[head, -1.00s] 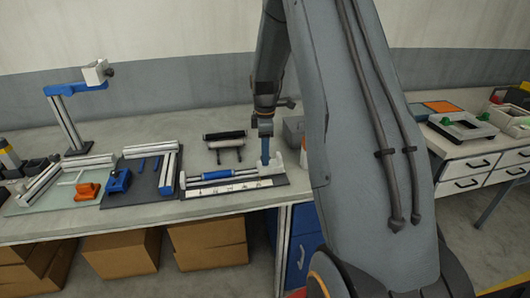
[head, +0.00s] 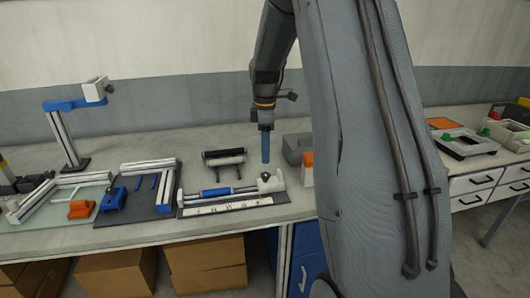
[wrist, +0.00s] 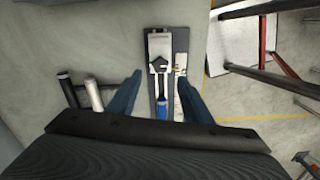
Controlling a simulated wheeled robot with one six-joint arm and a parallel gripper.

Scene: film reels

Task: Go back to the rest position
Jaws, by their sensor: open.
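My gripper (head: 266,148) hangs above the right end of the film splicer on the bench, fingers pointing down. In the wrist view my gripper (wrist: 158,95) has its two blue fingers spread apart with nothing between them. The splicer (head: 222,207) is a dark base with a blue-handled rod (head: 217,192) and a white block with a dark knob (head: 270,181) at its right end. The splicer also shows below the fingers in the wrist view (wrist: 160,45), apart from them. The bench (head: 120,245) carries all this.
A black and a white roller (head: 224,157) lie behind the splicer. A grey box (head: 297,147) and an orange-topped item (head: 308,168) stand at right. A blue-armed stand (head: 66,135) and framed mats (head: 146,190) are at left. A drawer cabinet (head: 485,181) stands far right.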

